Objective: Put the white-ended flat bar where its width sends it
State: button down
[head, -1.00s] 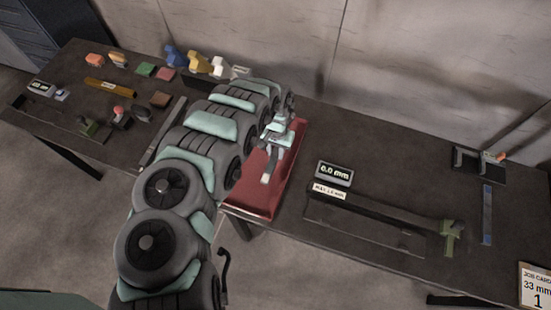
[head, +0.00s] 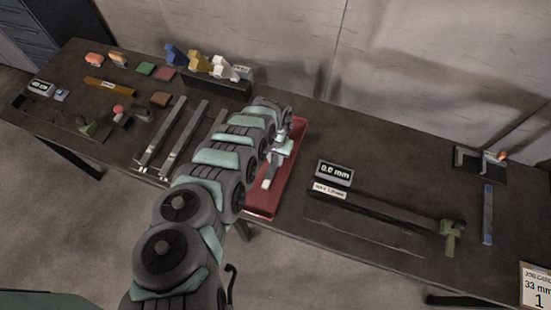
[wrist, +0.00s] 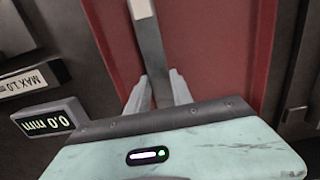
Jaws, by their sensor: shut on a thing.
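The white-ended flat bar is grey metal. In the wrist view the bar (wrist: 151,45) runs up from between my fingers, with its white end (wrist: 141,8) at the top edge. My gripper (wrist: 158,85) is shut on it. In the head view my gripper (head: 281,149) and the bar (head: 267,178) are over the red tray (head: 262,205). I cannot tell whether the bar touches the tray. The far part of the bar is hidden by my gripper.
Right of the tray stand a display (head: 334,172) reading 0.0 mm and a long dark fixture (head: 380,208) with a green clamp (head: 452,236). Long metal strips (head: 188,138) lie left of my arm. A job card (head: 535,287) reads 33 mm. Coloured blocks stand at the back left.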

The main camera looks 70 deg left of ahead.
aim_at(276, 159)
jog(key=shift+w, duration=0.1)
jog(key=c, duration=1.1)
grip_release()
jog(key=shift+w+a+r, duration=0.1)
jog(key=shift+a+r, duration=0.05)
jog(key=shift+r, duration=2.9)
jog(key=shift+w+a+r, duration=0.1)
jog(key=shift+r, duration=2.95)
